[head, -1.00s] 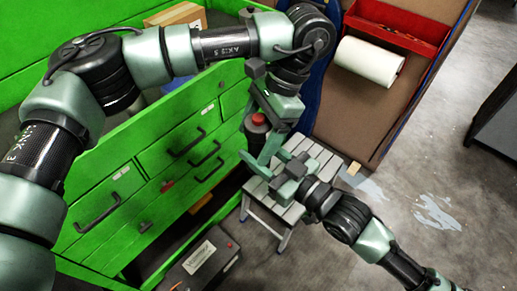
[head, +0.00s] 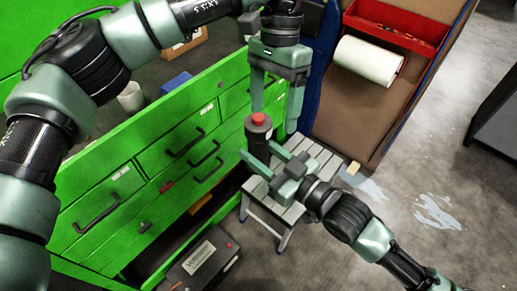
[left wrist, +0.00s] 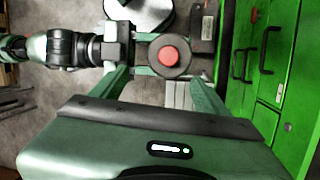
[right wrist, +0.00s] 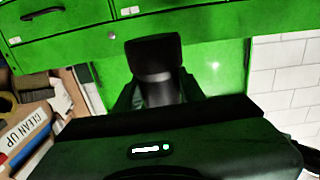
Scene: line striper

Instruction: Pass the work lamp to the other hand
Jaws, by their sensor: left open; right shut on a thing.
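The work lamp (head: 258,131) is a dark cylinder with a red top. It stands about upright between the fingers of my right gripper (head: 259,153), which is shut on it. The lamp also shows as a dark cylinder in the right wrist view (right wrist: 154,58). My left gripper (head: 275,118) is open and points down close over the lamp. In the left wrist view the lamp's red top (left wrist: 169,56) shows between the two spread fingers, nearer their tips. I cannot tell whether either left finger touches it. The lamp's lower part is hidden by the right gripper.
A grey slatted step stool (head: 290,205) stands below the grippers. A green drawer cabinet (head: 150,170) is close on the left. A brown panel with a white paper roll (head: 367,61) and a red tray (head: 398,25) stands at right. A dark case (head: 205,262) lies on the floor.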

